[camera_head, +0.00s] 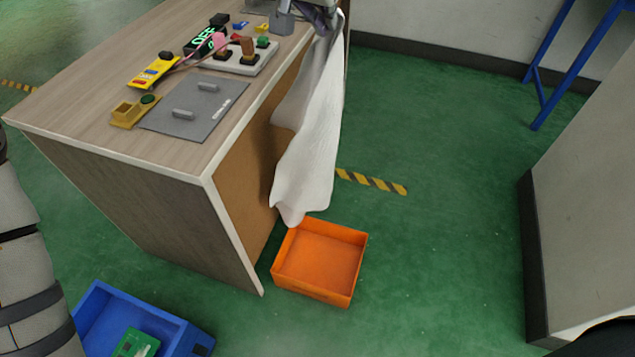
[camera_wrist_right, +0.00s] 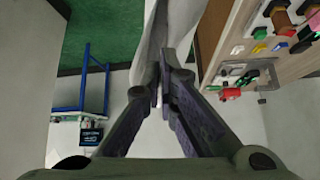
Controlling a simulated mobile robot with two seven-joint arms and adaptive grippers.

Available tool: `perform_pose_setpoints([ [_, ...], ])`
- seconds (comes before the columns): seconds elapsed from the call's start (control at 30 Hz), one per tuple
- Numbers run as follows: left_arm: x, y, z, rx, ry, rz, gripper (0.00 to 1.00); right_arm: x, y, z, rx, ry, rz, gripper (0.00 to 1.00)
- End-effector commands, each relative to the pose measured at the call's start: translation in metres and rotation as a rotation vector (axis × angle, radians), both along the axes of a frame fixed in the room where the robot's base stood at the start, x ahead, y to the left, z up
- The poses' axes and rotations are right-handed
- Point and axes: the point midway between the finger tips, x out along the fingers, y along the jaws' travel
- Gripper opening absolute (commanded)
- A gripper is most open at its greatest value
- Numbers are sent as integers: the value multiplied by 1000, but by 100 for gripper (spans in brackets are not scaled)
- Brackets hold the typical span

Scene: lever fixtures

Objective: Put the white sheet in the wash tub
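The white sheet (camera_head: 308,135) hangs in long folds beside the end of the workbench. Its lower tip is just above the back rim of the orange tub (camera_head: 318,262), an empty open box on the floor. My right gripper (camera_head: 322,15) is at the top edge of the head view, at the sheet's upper end. In the right wrist view the fingers (camera_wrist_right: 161,85) are closed together on the white sheet (camera_wrist_right: 172,35), which runs up from between them. My left gripper is out of view.
The workbench (camera_head: 85,105) carries a grey plate (camera_head: 195,108), switches and small devices. A blue bin (camera_head: 95,310) with a green board stands on the floor at lower left. A grey block (camera_head: 585,200) stands at right. The green floor between is clear.

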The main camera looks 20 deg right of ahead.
Motion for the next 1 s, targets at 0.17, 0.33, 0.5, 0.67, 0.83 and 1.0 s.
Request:
perform_pose_setpoints([
  [0.17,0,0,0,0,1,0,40,-17,11,-4,72,136,-43,0],
  [0.33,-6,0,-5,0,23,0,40,-20,12,-29,78,164,-45,0],
  [0.5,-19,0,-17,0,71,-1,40,-19,12,-73,76,167,-44,0],
  [0.67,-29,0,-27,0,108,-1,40,-19,12,-100,78,164,-43,0],
  [0.83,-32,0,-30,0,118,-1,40,-19,12,-106,79,155,-43,0],
  [1.0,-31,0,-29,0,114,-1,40,-19,12,-103,80,150,-43,0],
])
